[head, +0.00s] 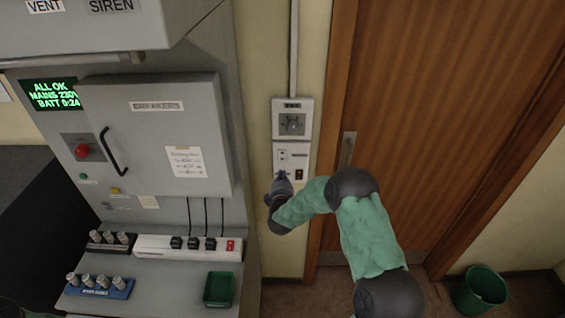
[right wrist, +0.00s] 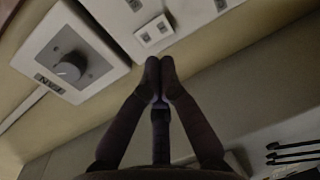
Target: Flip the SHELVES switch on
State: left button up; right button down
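A pale wall plate (head: 292,157) with small switches sits below the fan dial, left of the door. It also shows in the right wrist view (right wrist: 118,22). Its small labels are too small to read, so I cannot tell which switch is SHELVES. My right gripper (head: 281,177) is at the lower left of this plate. In the right wrist view my right gripper (right wrist: 161,66) has its fingertips together with nothing seen between them, close to a small white two-part fitting (right wrist: 154,30) on the plate. I cannot tell if they touch. My left gripper is out of view.
The fan dial (head: 291,123) is above the plate. A grey cabinet labelled BREAKERS (head: 155,140) is closed at left. Below it are a white power strip (head: 187,247) and a green tray (head: 219,289). A wooden door (head: 430,120) is right; a green bucket (head: 480,291) stands on the floor.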

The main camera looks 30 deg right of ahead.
aim_at(283, 159)
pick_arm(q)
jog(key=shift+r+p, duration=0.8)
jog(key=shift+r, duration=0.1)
pick_arm(e)
jog(key=x, duration=0.8)
jog(key=shift+w+d, duration=0.15)
jog(key=shift+w, duration=0.2)
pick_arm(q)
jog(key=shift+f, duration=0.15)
pick_arm(e)
jog(key=shift+f, duration=0.1)
jog(key=b, duration=0.3)
jog(key=shift+w+d+f+t, duration=0.1)
jog(key=shift+w+f+t, duration=0.1)
jog(key=shift+f+t, duration=0.15)
pick_arm(q)
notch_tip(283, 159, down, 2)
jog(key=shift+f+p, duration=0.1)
jog(key=shift+p, duration=0.2)
pick_arm(e)
jog(key=shift+r, duration=0.3)
jog(key=shift+d, duration=0.1)
